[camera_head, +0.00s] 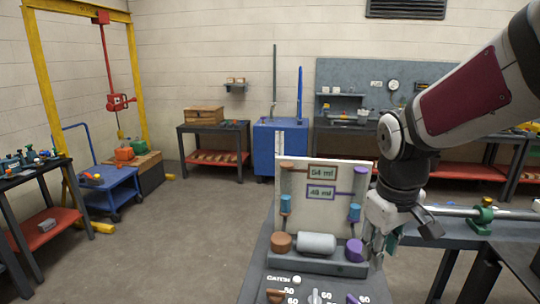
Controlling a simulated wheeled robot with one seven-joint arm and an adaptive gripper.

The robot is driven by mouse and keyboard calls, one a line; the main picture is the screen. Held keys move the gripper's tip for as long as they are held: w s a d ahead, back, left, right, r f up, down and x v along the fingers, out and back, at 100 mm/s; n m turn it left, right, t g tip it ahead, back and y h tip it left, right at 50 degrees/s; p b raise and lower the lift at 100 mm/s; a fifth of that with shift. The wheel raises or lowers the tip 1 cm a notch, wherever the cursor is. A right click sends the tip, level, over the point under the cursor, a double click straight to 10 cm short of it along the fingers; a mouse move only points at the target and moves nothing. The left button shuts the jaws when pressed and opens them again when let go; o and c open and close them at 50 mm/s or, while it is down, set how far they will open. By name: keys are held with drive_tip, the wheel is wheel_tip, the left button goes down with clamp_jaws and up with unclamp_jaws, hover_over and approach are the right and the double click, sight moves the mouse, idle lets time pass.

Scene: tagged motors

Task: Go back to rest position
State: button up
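My gripper (374,254) hangs from my arm at the right, pointing down beside the right edge of a white panel (297,194). The fingers are small and partly overlap, so I cannot tell whether they are open or shut or hold anything. The panel carries two framed labels (322,173), reading about 54 ml and 48 ml, and blue cylinders at both sides. At its foot are an orange-brown knob (281,242), a grey cylinder (316,243) and a purple knob (354,250). The purple knob is just left of my gripper; I cannot tell whether they touch.
The panel stands on a grey bench (258,262) with small levers and numbers at its front. A table with a metal shaft (463,212) and green holder is at the right. A blue cart (110,187) and yellow hoist frame (46,85) are at left. The middle floor is clear.

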drive_tip(key=s+a+r+m+t, duration=0.1)
drive_tip(key=s+r+m, duration=0.1)
drive_tip(key=s, duration=0.6)
drive_tip(key=s+a+r+m+t+y, duration=0.1)
drive_tip(key=s+r, duration=0.3)
drive_tip(key=s, duration=0.4)
drive_tip(key=shift+r+m+t, duration=0.2)
drive_tip(key=shift+m+t, duration=0.4)
drive_tip(key=shift+t, duration=0.1)
drive_tip(key=shift+a, duration=0.1)
